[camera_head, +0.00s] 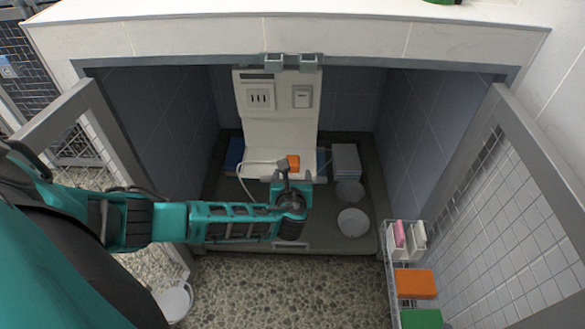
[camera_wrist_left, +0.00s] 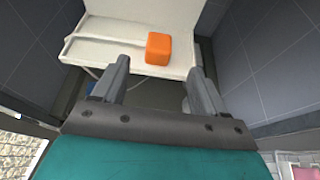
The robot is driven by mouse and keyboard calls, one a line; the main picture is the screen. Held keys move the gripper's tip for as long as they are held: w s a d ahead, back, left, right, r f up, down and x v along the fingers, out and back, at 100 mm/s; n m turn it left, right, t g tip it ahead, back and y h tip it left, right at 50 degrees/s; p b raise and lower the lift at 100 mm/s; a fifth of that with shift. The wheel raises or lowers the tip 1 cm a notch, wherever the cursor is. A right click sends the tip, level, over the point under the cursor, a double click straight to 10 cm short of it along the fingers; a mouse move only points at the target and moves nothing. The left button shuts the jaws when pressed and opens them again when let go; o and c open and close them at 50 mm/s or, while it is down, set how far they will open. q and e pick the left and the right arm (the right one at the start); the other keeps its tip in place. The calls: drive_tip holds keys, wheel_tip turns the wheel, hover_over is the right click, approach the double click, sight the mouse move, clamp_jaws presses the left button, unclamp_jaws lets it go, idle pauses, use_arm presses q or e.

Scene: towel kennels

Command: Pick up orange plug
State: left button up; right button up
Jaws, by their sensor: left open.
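The orange plug (camera_head: 293,162) is a small rounded block with a pale cord. It lies at the front of a white panel-like stand (camera_head: 262,125) inside the kennel. In the left wrist view the plug (camera_wrist_left: 158,49) sits near the front edge of the white surface (camera_wrist_left: 110,30), ahead of my left gripper and between the lines of its fingers. My left gripper (camera_head: 290,178) reaches in from the left, just in front of the plug. Its two fingers (camera_wrist_left: 158,78) are apart with nothing between them. My right gripper is in neither view.
A socket plate (camera_head: 259,96) and a switch plate (camera_head: 302,96) are on the stand. Open doors flank the kennel; the right one carries a rack with an orange block (camera_head: 416,284) and a green block (camera_head: 421,319).

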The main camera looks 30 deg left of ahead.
sight(292, 166)
use_arm(q)
drive_tip(key=b+x, duration=0.1)
drive_tip(key=x, duration=0.2)
drive_tip(key=shift+f, duration=0.15)
drive_tip(key=b+x, duration=0.2)
drive_tip(key=x, duration=0.2)
drive_tip(key=shift+a+f+b, duration=0.1)
drive_tip(key=shift+f+b, duration=0.15)
drive_tip(key=shift+b, duration=0.05)
drive_tip(key=shift+w+a+f, duration=0.1)
drive_tip(key=shift+w+a, duration=0.1)
drive_tip(key=shift+w, duration=0.2)
drive_tip(key=c, duration=1.2)
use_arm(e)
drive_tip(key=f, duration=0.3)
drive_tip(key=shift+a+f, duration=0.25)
use_arm(q)
wheel_tip(292, 166, up, 10)
drive_tip(key=p, duration=0.5)
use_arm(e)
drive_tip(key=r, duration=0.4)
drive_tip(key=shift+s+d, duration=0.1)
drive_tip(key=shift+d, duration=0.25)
